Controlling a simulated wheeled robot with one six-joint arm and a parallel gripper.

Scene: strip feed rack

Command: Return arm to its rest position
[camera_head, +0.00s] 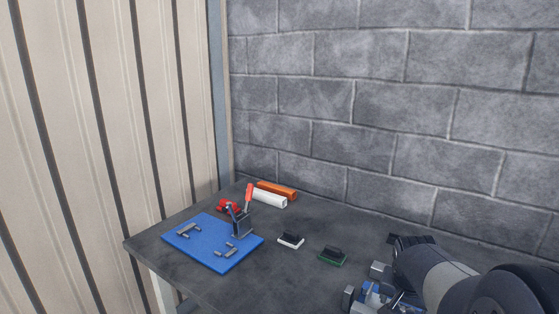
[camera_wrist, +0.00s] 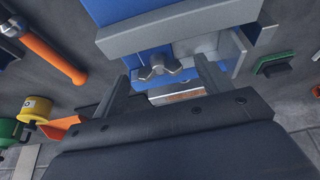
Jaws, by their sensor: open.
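My gripper (camera_wrist: 162,82) shows in the wrist view with its two fingers apart, and nothing is visibly gripped. Past the fingertips is a blue and grey fixture (camera_wrist: 165,38) with a dark wing-shaped knob (camera_wrist: 158,68). I cannot tell whether the fingers touch it. In the head view my arm fills the lower right corner, above a blue and grey fixture (camera_head: 372,296) that it partly hides. The fingertips cannot be made out clearly there.
A blue board (camera_head: 205,255) with grey brackets lies at the table's left. Beside it are a dark holder (camera_head: 241,225), orange (camera_head: 277,190) and white (camera_head: 268,199) bars, and white-based (camera_head: 291,240) and green-based (camera_head: 333,257) blocks. A block wall stands behind. The middle front table is clear.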

